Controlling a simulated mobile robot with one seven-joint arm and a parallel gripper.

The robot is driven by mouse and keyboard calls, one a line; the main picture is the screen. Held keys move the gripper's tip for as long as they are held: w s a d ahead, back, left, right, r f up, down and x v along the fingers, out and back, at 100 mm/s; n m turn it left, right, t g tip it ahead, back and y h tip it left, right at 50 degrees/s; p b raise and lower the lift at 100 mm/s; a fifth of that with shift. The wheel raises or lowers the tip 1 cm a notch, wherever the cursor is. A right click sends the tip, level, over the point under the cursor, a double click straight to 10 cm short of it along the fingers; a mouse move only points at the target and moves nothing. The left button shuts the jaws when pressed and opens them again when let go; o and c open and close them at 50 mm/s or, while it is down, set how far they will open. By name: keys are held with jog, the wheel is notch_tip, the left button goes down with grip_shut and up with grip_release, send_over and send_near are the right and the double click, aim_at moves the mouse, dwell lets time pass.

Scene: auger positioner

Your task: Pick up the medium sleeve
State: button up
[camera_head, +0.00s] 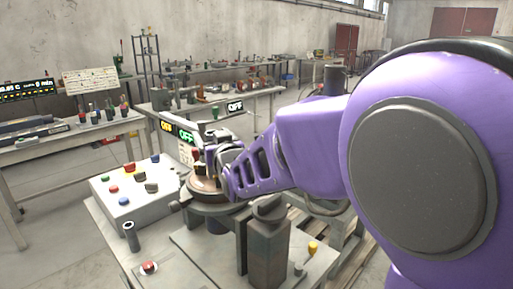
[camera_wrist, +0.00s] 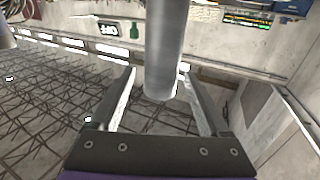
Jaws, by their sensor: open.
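A smooth grey cylinder (camera_wrist: 165,45), which may be the medium sleeve, shows in the wrist view. It runs from the top edge to an end between the two fingers of my gripper (camera_wrist: 158,75). The fingers are open, with gaps on both sides of it; I cannot tell its depth between them. In the head view my gripper (camera_head: 211,151) is over the brown round turntable (camera_head: 207,188), and its fingers are hard to make out. A dark hollow tube (camera_head: 131,237) stands upright on the bench at the front left; I cannot tell its size class.
A white control box (camera_head: 128,205) with coloured buttons stands left of the turntable. A dark square post (camera_head: 268,250) rises in front. A red button (camera_head: 149,268) sits near the bench front. A side table (camera_head: 75,147) is at left.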

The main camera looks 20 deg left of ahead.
jog(key=shift+w+a, duration=0.1)
grip_shut()
dwell(0.4)
jog(key=shift+r, duration=0.15)
dwell(0.9)
